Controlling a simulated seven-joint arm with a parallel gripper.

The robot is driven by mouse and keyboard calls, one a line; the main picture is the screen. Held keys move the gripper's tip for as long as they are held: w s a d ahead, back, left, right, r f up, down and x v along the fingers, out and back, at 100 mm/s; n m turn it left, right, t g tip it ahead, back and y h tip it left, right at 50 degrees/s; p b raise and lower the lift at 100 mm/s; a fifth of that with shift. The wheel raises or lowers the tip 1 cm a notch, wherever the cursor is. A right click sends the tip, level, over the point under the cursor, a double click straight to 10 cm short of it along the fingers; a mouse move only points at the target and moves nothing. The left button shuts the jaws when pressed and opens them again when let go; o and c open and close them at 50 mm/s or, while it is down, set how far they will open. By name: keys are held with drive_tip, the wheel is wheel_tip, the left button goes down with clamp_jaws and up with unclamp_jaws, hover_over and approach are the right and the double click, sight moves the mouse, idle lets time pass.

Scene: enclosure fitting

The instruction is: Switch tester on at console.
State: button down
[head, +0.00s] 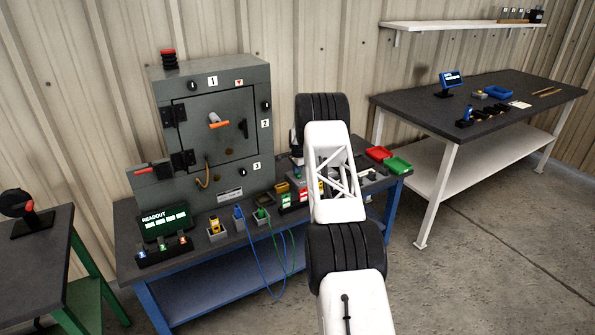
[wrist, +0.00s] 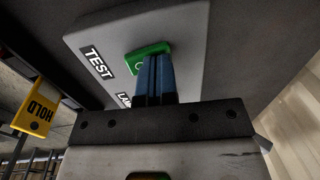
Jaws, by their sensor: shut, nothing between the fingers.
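In the wrist view, a grey console panel (wrist: 185,30) carries a TEST label (wrist: 97,61) and a green switch (wrist: 150,48) with a pale mark on its face.
The blue-framed bench (head: 215,255) holds a grey enclosure (head: 215,125), a readout screen (head: 166,221), plugs with cables, a red tray (head: 379,153) and a green tray (head: 398,165). Another dark-topped table (head: 520,95) stands at right.

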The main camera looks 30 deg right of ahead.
sight(300, 177)
drive_tip(key=shift+s+f, duration=0.25)
drive_tip(key=shift+f, duration=0.25)
drive_tip(key=shift+s, duration=0.1)
drive_tip(key=shift+s+f, duration=0.1)
drive_tip(key=shift+s, duration=0.65)
wheel_tip(300, 177, up, 15)
drive_tip(key=s, duration=0.1)
idle(0.8)
drive_tip(key=shift+t, duration=0.5)
drive_tip(key=shift+f, duration=0.1)
idle(0.5)
drive_tip(key=shift+w+f, duration=0.45)
drive_tip(key=shift+f, duration=1.75)
drive_tip(key=shift+w+f, duration=0.45)
drive_tip(key=shift+f, duration=1.8)
drive_tip(key=shift+w+f, duration=0.45)
drive_tip(key=shift+f, duration=1.75)
